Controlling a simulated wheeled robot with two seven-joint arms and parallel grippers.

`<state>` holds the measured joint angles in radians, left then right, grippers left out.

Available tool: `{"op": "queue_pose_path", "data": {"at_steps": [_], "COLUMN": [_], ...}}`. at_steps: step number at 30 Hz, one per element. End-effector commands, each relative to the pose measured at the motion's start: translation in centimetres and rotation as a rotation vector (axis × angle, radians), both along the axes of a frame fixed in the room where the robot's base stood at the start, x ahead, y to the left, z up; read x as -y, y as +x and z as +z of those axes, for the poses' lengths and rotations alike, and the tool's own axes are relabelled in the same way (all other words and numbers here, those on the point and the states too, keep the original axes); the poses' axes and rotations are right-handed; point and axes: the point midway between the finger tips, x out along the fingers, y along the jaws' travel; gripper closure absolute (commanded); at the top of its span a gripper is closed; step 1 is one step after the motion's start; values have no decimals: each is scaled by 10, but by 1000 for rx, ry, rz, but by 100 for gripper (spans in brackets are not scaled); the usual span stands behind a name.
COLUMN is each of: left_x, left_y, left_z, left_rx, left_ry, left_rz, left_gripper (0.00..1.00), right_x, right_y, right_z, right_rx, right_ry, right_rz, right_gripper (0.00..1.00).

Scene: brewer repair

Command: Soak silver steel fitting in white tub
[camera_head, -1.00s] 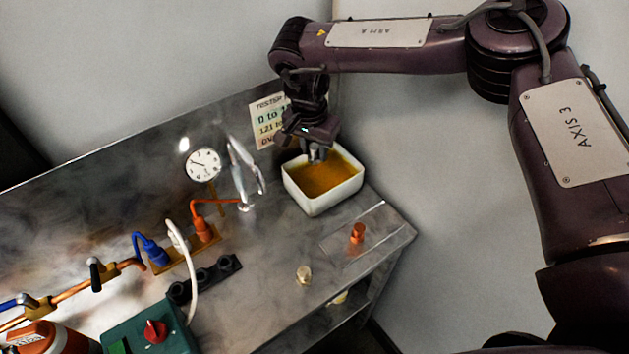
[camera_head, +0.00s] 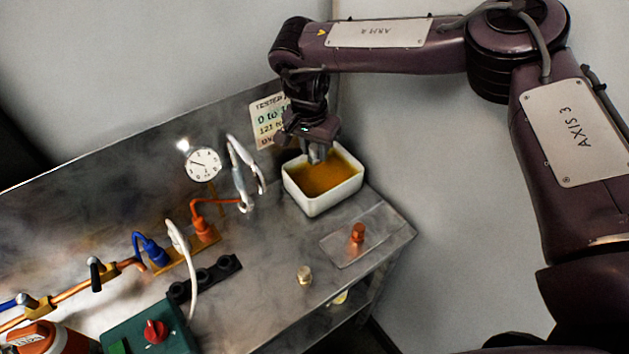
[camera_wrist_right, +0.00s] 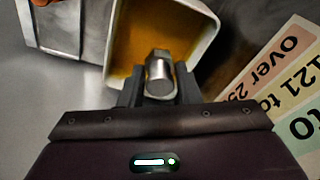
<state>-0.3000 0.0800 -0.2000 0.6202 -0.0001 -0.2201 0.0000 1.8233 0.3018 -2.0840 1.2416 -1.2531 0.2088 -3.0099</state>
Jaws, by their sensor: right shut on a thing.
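The white tub (camera_head: 319,206) stands at the right back of the steel bench, holding amber-brown liquid. My right gripper (camera_head: 318,154) points down over the back of the tub. In the right wrist view, the gripper (camera_wrist_right: 160,88) is shut on the silver steel fitting (camera_wrist_right: 160,73), a short cylinder with a narrower squared end. The fitting shows in front of the liquid; whether it touches the liquid I cannot tell. In the head view the fitting is mostly hidden by the fingers. My left gripper is not in view.
A brass-coloured fitting (camera_head: 304,275) stands nearer the front edge. A gauge (camera_head: 203,164), levers and pipes lie left. A printed card (camera_head: 268,121) is on the back panel.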

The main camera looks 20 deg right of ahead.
Motion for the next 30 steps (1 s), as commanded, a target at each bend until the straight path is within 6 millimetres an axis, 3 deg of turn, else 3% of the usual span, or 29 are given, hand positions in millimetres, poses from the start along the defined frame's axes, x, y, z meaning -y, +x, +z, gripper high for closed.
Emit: {"op": "queue_pose_path", "data": {"at_steps": [14, 30], "left_x": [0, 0], "left_y": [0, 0], "left_z": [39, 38], "left_rx": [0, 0], "left_ry": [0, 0], "left_rz": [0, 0], "left_gripper": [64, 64], "right_x": [0, 0], "right_y": [0, 0], "right_z": [41, 40], "right_rx": [0, 0], "right_ry": [0, 0], "right_rz": [0, 0], "right_gripper": [94, 94]}}
